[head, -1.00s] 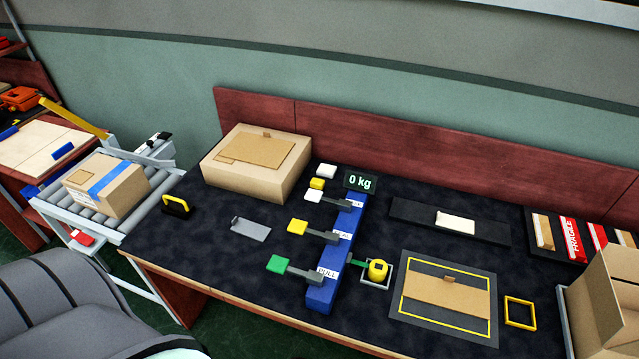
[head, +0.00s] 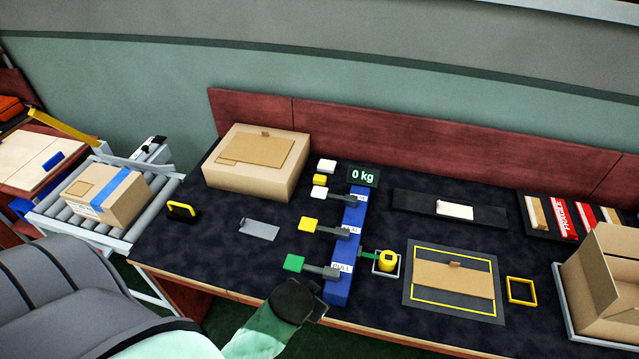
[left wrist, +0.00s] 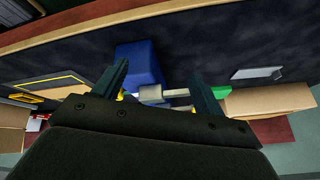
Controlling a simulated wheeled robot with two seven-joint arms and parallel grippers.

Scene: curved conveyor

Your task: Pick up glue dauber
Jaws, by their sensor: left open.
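No thing in view is clearly marked as the glue dauber. A small yellow rounded item (head: 387,260) stands in a square grey holder beside the blue block (head: 338,289); I cannot tell whether it is the dauber. Grey arms with a green end (head: 294,263), a yellow end (head: 308,225) and a white end (head: 319,193) stick out of the block's left side. My left gripper (head: 316,306) is at the table's front edge, just below the green-ended arm. In the left wrist view, its fingers (left wrist: 160,88) are apart, with the blue block (left wrist: 137,62) and green end (left wrist: 219,90) beyond.
A closed carton (head: 250,185) stands at the back left; an open carton (head: 600,327) is at the right. A flat cardboard piece (head: 453,286) lies on a yellow-outlined mat. A grey plate (head: 259,229) and a yellow-and-black item (head: 182,211) lie at the left. Table space around the plate is clear.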

